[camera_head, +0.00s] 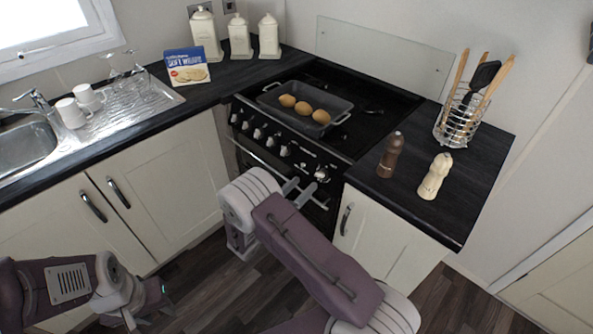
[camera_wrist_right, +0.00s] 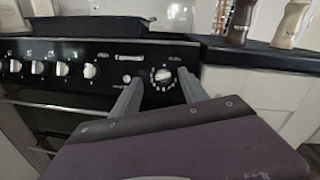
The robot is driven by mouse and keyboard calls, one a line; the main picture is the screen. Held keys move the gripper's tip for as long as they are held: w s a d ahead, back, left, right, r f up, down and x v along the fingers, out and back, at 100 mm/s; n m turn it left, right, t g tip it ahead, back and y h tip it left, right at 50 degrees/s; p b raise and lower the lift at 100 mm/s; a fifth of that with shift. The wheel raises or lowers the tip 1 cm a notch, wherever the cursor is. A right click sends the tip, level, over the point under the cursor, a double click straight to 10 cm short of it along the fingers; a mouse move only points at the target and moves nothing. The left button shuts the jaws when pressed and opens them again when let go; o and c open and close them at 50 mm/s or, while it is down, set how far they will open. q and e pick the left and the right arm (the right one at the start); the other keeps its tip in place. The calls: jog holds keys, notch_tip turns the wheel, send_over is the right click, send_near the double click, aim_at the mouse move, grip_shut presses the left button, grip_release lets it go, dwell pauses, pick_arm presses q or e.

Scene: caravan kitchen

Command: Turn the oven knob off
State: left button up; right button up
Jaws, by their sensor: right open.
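The oven (camera_head: 340,140) has a black front panel with a row of silver knobs. In the right wrist view, a round knob with a marked dial (camera_wrist_right: 163,76) is at the right end of the panel; it also shows in the head view (camera_head: 322,174). My right gripper (camera_head: 300,187) is open in front of the panel. In the right wrist view its two fingers (camera_wrist_right: 161,78) appear on either side of this knob; I cannot tell whether they touch it. My left gripper (camera_head: 150,303) hangs low at the lower left, away from the oven; its jaw opening is unclear.
A dark tray (camera_head: 272,98) with several brown round items sits on the hob. A pepper mill (camera_head: 391,155), a cream mill (camera_head: 435,177) and a utensil rack (camera_head: 462,122) stand on the right counter. A cupboard handle (camera_head: 346,219) is near my right arm.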

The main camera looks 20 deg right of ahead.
aim_at(318, 176)
jog(key=shift+n, duration=0.4)
jog(key=d, duration=0.2)
jog(key=w+d+f, duration=0.1)
jog(key=d, duration=0.1)
jog(key=w+d+f, duration=0.1)
jog(key=d, duration=0.1)
jog(key=shift+w+d+f, duration=0.1)
jog(key=shift+w+d, duration=0.3)
jog(key=shift+w, duration=0.05)
grip_shut()
